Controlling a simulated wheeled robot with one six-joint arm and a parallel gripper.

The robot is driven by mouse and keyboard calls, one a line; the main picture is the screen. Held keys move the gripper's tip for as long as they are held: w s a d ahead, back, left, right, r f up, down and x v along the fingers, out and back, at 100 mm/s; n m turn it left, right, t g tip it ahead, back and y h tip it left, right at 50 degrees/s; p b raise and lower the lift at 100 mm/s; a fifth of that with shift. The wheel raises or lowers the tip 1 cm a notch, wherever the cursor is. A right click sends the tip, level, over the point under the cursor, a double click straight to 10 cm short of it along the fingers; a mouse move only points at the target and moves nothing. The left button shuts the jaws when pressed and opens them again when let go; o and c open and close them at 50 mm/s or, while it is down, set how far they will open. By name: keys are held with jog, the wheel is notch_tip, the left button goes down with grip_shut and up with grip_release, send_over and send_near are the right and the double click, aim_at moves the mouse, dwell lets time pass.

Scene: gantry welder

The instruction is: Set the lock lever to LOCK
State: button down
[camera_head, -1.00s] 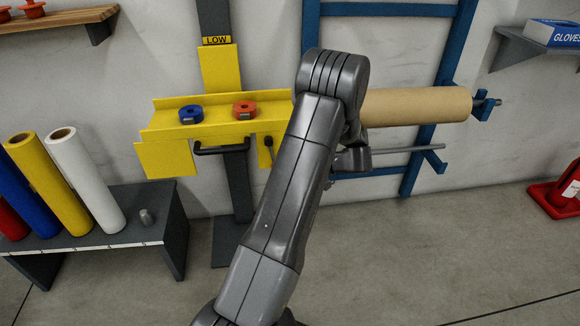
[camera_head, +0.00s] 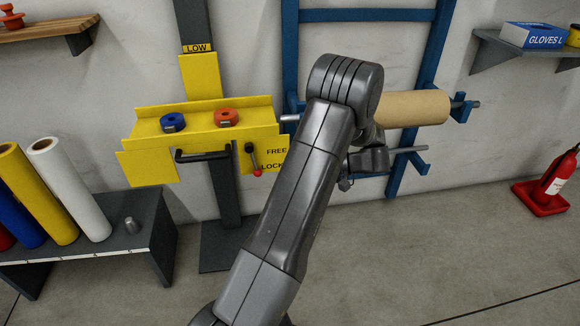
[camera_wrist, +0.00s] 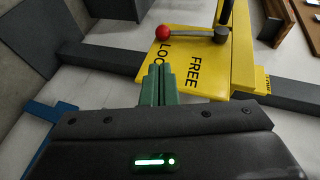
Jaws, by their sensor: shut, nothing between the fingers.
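The lock lever (camera_head: 254,161) is a dark bar on the yellow panel (camera_head: 148,172), with a red ball at its lower end. It hangs down and slightly right, its ball beside the LOCK label (camera_head: 273,167) and below FREE (camera_head: 277,151). In the wrist view the lever (camera_wrist: 190,33) runs from a grey pivot to the red ball (camera_wrist: 162,33), close to the partly hidden LOCK lettering. My gripper (camera_wrist: 159,68) has green fingers, shut and empty, apart from the ball in the picture. In the head view my arm hides the fingers.
A black handle (camera_head: 203,155) sticks out left of the lever. Blue (camera_head: 172,122) and orange (camera_head: 226,117) rolls sit on the yellow shelf. A brown roll on a blue rack (camera_head: 411,108) is to the right. A bench (camera_head: 140,238) with rolls stands left.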

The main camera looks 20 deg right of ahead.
jog(key=shift+v, duration=1.7)
jog(key=shift+f, duration=0.15)
